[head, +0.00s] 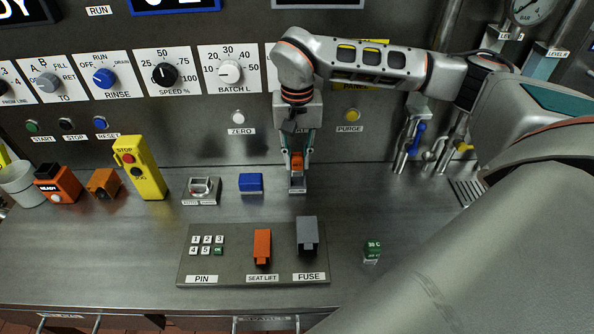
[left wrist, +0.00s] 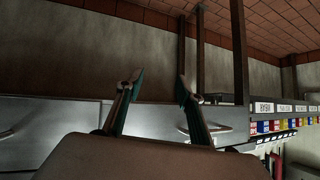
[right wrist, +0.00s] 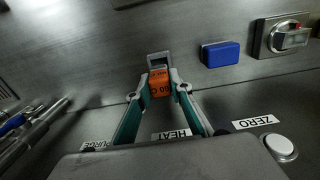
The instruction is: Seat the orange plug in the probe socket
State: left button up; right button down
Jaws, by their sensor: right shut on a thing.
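The orange plug (head: 297,160) is upright between the fingers of my right gripper (head: 297,156), which is shut on it. In the right wrist view the orange plug (right wrist: 160,83) shows printed lettering, and my right gripper (right wrist: 158,84) has a fingertip on each side of it. The grey probe socket (head: 297,184) stands on the counter directly below the plug; it also shows in the right wrist view (right wrist: 158,60). The plug's lower end meets or overlaps the socket's top in view; I cannot tell how deep it is. My left gripper (left wrist: 156,84) is open and empty, away from the counter.
A blue block (head: 251,183) and a grey switch box (head: 202,190) stand left of the socket. A panel (head: 200,270) with keys, an orange lever and a grey fuse lies in front. A green block (head: 372,250) is at right. The wall with knobs rises behind.

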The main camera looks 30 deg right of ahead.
aim_at(297, 172)
jog(key=shift+f, duration=2.45)
jog(key=shift+f, duration=0.1)
jog(key=c, duration=1.8)
grip_release()
notch_tip(297, 172, up, 12)
jog(key=shift+r, duration=0.1)
